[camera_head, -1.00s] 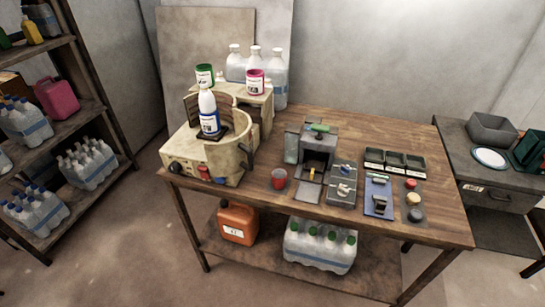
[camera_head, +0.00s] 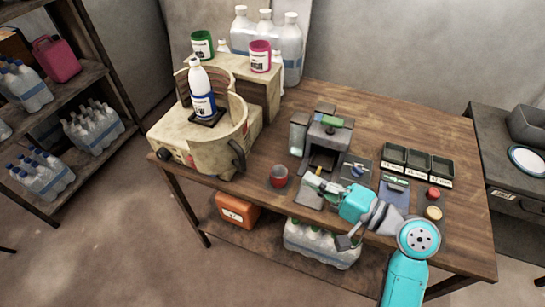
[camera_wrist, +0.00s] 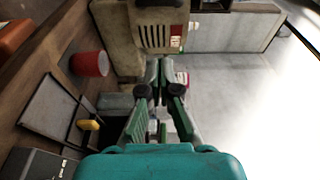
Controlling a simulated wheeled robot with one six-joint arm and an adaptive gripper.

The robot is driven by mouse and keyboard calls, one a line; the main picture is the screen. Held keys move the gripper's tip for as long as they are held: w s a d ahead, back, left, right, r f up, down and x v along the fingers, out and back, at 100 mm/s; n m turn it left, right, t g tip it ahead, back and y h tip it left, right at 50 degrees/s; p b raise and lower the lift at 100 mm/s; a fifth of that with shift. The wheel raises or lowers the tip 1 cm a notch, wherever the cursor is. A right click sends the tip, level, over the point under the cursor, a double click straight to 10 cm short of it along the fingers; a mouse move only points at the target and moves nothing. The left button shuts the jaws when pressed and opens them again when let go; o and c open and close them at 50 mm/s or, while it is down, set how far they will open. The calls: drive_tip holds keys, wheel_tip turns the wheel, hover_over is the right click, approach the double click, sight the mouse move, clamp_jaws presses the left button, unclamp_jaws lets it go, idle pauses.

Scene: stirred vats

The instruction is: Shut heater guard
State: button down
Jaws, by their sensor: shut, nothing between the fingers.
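The cream heater (camera_head: 175,150) stands at the left of the table, with a white and blue bottle (camera_head: 202,88) on its dark plate. A curved cream guard (camera_head: 218,150) with a dark handle (camera_head: 238,157) wraps the front right of the heater. I cannot tell how far it stands from its closed position. My gripper (camera_head: 314,183) is shut and empty, apart from the guard, right of the red cup (camera_head: 279,176). In the wrist view, its fingers (camera_wrist: 160,68) meet in front of a cream vented body (camera_wrist: 140,30).
A grey machine (camera_head: 332,139) with an open front chamber stands close behind my gripper. Black trays (camera_head: 418,160) and red and yellow buttons lie to the right. A cream stand (camera_head: 255,75) with green and pink tins is behind the heater. The table's back right is clear.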

drive_tip(key=s+a+x, duration=0.1)
drive_tip(key=s+x, duration=0.1)
drive_tip(key=x, duration=1)
drive_tip(key=shift+a, duration=0.6)
drive_tip(key=shift+s+a, duration=0.1)
